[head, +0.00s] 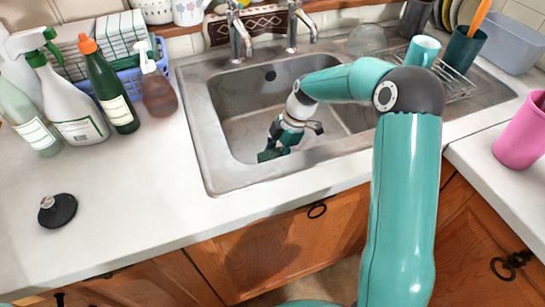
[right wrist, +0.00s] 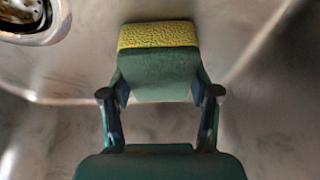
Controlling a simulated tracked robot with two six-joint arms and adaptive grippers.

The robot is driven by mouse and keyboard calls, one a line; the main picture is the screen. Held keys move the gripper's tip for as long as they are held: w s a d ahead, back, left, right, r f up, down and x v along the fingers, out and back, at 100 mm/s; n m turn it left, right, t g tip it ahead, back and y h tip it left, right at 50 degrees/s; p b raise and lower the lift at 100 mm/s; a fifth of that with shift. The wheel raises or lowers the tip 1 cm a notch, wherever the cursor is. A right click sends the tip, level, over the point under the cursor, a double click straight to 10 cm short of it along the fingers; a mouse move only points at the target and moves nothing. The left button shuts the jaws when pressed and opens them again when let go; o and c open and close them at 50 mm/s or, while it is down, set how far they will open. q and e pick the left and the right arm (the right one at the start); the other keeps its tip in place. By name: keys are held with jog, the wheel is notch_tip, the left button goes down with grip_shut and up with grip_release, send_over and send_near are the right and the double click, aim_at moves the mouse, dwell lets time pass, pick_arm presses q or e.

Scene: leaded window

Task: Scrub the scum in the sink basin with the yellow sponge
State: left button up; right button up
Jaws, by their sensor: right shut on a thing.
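The sponge (right wrist: 158,62) has a yellow layer and a dark green one. It is between the two fingers of my right gripper (right wrist: 160,95), which is shut on it. In the head view my right gripper (head: 281,143) reaches down into the left sink basin (head: 240,105). The sponge's green side (head: 268,156) shows there, low in the basin near its front wall. I cannot tell whether it touches the basin floor. The basin floor looks grey with faint brownish marks; I cannot make out a distinct scum patch. My left gripper is not in view.
Two taps (head: 240,38) stand behind the basin. Several bottles, including a green one (head: 108,90), stand left of the sink. A black plug (head: 57,210) lies on the left worktop. A pink cup (head: 522,130) stands right. The front left worktop is mostly clear.

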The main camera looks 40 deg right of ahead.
jog(key=shift+w+a, duration=0.25)
jog(key=shift+a, duration=0.75)
jog(key=shift+s+d+f+b, duration=0.1)
jog(key=shift+d+b, duration=0.35)
jog(key=shift+d, duration=0.05)
jog(key=shift+w+d, duration=0.2)
jog(key=shift+w, duration=0.3)
jog(key=shift+s+a+b, duration=0.2)
jog(key=shift+s+b, duration=0.3)
jog(key=shift+s, duration=0.2)
jog(key=shift+s+a, duration=0.1)
jog(key=shift+s, duration=0.25)
jog(key=shift+w, duration=0.4)
jog(key=shift+w+d+p, duration=0.25)
jog(key=shift+w+p, duration=0.05)
jog(key=shift+w, duration=0.35)
jog(key=shift+s, duration=0.15)
